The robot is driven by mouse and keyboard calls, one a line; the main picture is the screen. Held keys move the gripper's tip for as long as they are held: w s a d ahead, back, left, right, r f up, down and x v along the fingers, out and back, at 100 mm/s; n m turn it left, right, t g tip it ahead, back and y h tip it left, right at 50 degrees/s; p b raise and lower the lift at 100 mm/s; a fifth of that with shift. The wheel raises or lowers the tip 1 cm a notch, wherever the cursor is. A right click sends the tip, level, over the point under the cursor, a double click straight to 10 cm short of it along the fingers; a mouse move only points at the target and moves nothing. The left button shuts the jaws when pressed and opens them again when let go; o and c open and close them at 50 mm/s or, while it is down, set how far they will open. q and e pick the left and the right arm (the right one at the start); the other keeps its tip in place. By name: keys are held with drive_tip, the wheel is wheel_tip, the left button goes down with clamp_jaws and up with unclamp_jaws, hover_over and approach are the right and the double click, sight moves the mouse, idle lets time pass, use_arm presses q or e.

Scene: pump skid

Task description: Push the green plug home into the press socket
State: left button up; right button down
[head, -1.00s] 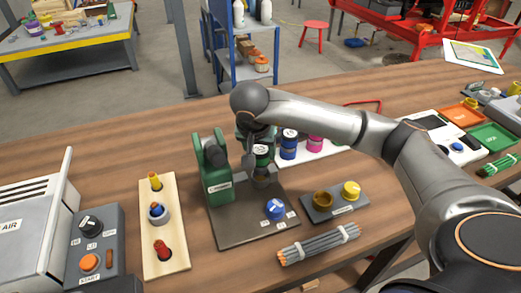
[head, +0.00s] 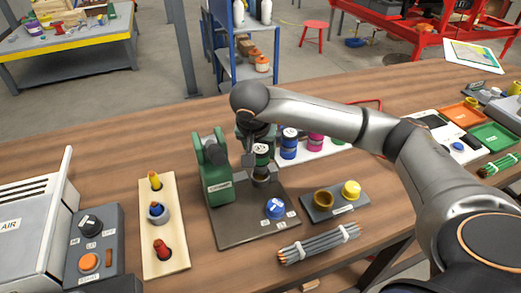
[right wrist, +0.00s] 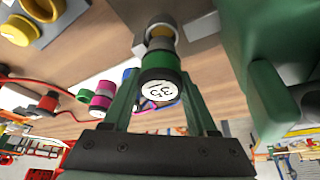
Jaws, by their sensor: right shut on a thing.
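The green plug (head: 262,151), with a white marked top, stands over the grey press socket (head: 261,173) on the dark base plate (head: 235,228). My right gripper (head: 258,157) is shut on the plug from above. In the right wrist view the plug (right wrist: 158,68) sits between the two fingers, its marked top towards the camera. The socket (right wrist: 160,33) lies just beyond it there, in line with it. The plug's lower end is hidden, so I cannot tell how deep it sits. My left gripper is not in view.
The green press frame (head: 216,178) stands close on the left of the plug. A blue knob (head: 275,208) is in front. Blue and magenta plugs (head: 289,143) (head: 315,142) stand on a white tray behind. A brown ring and yellow knob (head: 351,190) lie to the right.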

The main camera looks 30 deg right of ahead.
use_arm(q)
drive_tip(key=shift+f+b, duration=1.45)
drive_tip(key=shift+b, duration=0.05)
use_arm(e)
drive_tip(key=shift+f, duration=1.75)
drive_tip(key=shift+c, duration=0.6)
unclamp_jaws()
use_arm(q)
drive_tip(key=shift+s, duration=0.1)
use_arm(e)
drive_tip(key=shift+s+a+r, duration=0.1)
drive_tip(key=shift+a+r, duration=0.1)
drive_tip(key=shift+r, duration=0.35)
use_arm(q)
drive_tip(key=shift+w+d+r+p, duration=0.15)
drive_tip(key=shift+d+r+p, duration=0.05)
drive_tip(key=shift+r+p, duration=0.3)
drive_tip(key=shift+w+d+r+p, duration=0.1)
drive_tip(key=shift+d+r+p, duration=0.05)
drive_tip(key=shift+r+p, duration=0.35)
use_arm(e)
drive_tip(key=v, duration=1.1)
drive_tip(key=shift+r, duration=0.2)
